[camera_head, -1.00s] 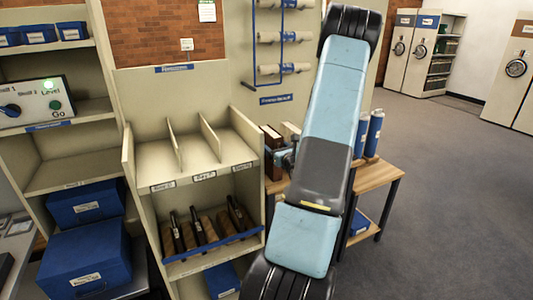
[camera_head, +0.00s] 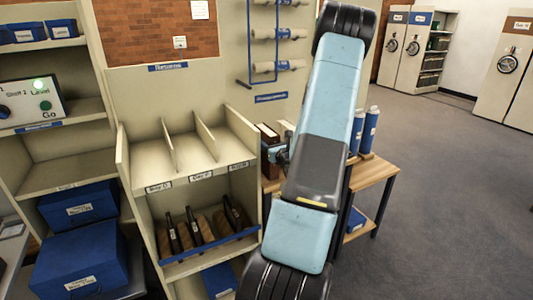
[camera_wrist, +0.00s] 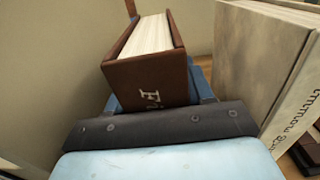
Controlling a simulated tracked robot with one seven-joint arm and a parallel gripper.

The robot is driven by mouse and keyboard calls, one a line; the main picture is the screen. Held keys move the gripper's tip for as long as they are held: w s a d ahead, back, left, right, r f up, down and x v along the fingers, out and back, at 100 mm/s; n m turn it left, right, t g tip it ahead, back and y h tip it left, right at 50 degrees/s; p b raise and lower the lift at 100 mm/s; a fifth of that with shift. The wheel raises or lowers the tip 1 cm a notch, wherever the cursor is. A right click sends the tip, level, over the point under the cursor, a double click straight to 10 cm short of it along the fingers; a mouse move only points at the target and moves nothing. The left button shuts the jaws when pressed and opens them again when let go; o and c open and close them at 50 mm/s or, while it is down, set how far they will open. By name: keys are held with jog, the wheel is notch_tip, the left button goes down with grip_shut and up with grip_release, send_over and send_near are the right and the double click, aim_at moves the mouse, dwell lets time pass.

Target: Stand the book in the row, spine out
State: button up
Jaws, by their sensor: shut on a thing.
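A brown book (camera_wrist: 147,72) with pale pages and light lettering on its near face fills the middle of the wrist view. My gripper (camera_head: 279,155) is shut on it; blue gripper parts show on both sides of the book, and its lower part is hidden. In the head view the brown book (camera_head: 266,140) is partly behind my gripper and arm, beside the shelf unit. The shelf unit (camera_head: 187,178) has an upper level with upright dividers and front labels; its bays look empty. A lower level holds several dark-spined books (camera_head: 196,228), leaning, behind a blue front strip.
A large pale book or box (camera_wrist: 262,62) with dark lettering stands close right of the held book. A wooden table (camera_head: 366,180) with blue cylinders (camera_head: 369,129) is behind my arm. Blue boxes (camera_head: 82,258) fill the lower left. Floor at right is clear.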

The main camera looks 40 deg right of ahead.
grip_shut()
jog(key=shift+r, duration=0.1)
dwell(0.3)
